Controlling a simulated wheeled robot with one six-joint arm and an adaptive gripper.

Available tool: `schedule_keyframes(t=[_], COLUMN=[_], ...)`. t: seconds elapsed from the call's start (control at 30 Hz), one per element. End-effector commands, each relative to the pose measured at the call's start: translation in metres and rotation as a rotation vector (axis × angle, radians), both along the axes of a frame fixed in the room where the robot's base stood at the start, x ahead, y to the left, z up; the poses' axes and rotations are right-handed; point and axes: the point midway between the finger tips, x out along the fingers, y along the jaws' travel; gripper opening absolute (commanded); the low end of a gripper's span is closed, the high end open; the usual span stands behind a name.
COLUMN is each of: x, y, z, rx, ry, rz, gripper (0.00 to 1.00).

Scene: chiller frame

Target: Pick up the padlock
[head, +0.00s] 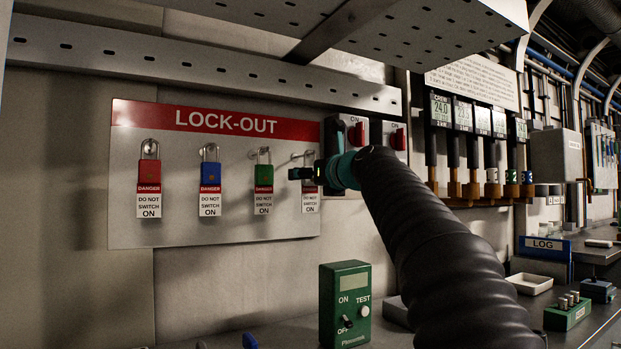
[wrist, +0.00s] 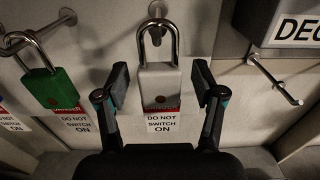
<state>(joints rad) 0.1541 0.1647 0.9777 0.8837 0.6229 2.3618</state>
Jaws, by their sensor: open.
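A white padlock (wrist: 158,82) with a steel shackle hangs from a hook in the wrist view, with a "DO NOT SWITCH ON" tag below its body. My gripper (wrist: 162,85) is open, with one finger on each side of the padlock body and a visible gap at both sides. In the head view my gripper (head: 306,173) is at the right end of the LOCK-OUT board and hides most of this padlock. Red (head: 149,175), blue (head: 210,173) and green (head: 263,174) padlocks hang to the left on the same board. The green padlock (wrist: 48,86) also shows in the wrist view.
The LOCK-OUT board (head: 225,225) is on the wall. Red switches (head: 398,139) are to its right. An empty hook (wrist: 275,80) sticks out at the right in the wrist view. A green test box (head: 344,300) stands on the bench below.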

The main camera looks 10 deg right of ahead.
Motion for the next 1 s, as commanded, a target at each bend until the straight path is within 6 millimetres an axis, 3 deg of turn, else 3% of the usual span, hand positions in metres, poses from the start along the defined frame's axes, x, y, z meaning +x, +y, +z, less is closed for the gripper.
schedule_keyframes(t=[0.07, 0.33, 0.67, 0.87, 1.0], x=[0.0, 0.0, -0.001, -0.001, -0.021], y=[0.0, 0.0, 0.0, 0.0, -0.007], z=[0.0, 0.0, 0.003, 0.02, 0.015], rx=[0.0, 0.0, 0.0, -0.001, 0.0], ry=[0.0, 0.001, 0.0, -0.001, -0.002], rz=[0.0, 0.0, 0.0, 0.001, -0.002], gripper=[0.69, 0.01, 0.0, 0.0, 0.0])
